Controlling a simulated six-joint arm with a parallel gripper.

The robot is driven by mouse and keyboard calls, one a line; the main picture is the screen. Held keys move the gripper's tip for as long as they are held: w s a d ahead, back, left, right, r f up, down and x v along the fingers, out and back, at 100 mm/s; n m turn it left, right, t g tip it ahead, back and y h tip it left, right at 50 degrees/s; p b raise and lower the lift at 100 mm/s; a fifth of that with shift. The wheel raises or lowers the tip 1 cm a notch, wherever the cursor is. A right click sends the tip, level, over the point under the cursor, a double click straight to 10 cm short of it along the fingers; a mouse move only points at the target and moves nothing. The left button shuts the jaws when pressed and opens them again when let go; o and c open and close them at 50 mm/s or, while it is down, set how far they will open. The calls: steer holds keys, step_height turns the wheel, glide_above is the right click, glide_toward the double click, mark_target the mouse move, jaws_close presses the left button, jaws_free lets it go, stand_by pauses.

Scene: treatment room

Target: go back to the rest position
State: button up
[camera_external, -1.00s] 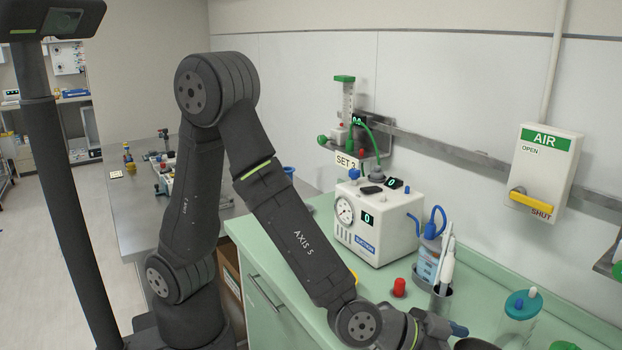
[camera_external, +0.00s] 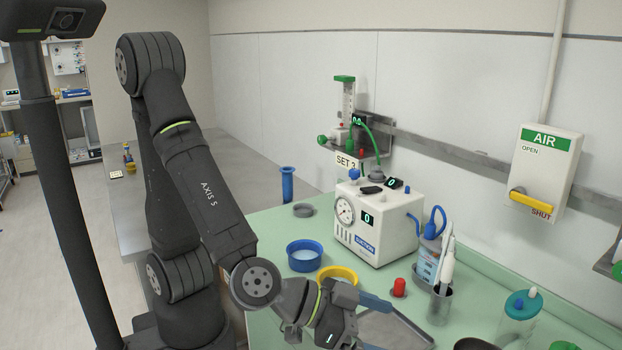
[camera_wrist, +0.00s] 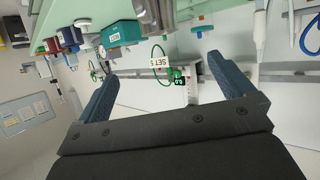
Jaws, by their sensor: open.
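My gripper (camera_external: 382,326) is low over the front of the green counter in the external view, with the forearm sloping down to it from the upper left. Its two blue-grey fingers are spread apart in the wrist view (camera_wrist: 163,70), with nothing held between them. The wall and a green-hosed flowmeter show beyond them. The gripper's lower finger is partly cut off at the bottom of the external view.
A suction unit (camera_external: 378,224), blue bowl (camera_external: 304,256), yellow ring-shaped dish (camera_external: 338,274) and red knob (camera_external: 399,288) stand around the arm. A grey tray (camera_external: 412,326) lies beside the gripper. A cup of tools (camera_external: 440,304) and a teal-lidded jar (camera_external: 521,306) stand to the right.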

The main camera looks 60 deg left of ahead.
steer(key=shift+s+a+r, duration=0.2)
steer(key=shift+s+a, duration=0.1)
steer(key=shift+s, duration=0.05)
steer(key=x, duration=1.7)
steer(key=shift+d, duration=0.2)
steer(key=v, duration=1.7)
steer(key=x, duration=1.7)
step_height(320, 180, up, 9)
steer(key=w+a, duration=0.1)
steer(key=shift+a+r+h, duration=0.2)
steer(key=shift+a+h, duration=0.1)
steer(key=shift+a, duration=0.05)
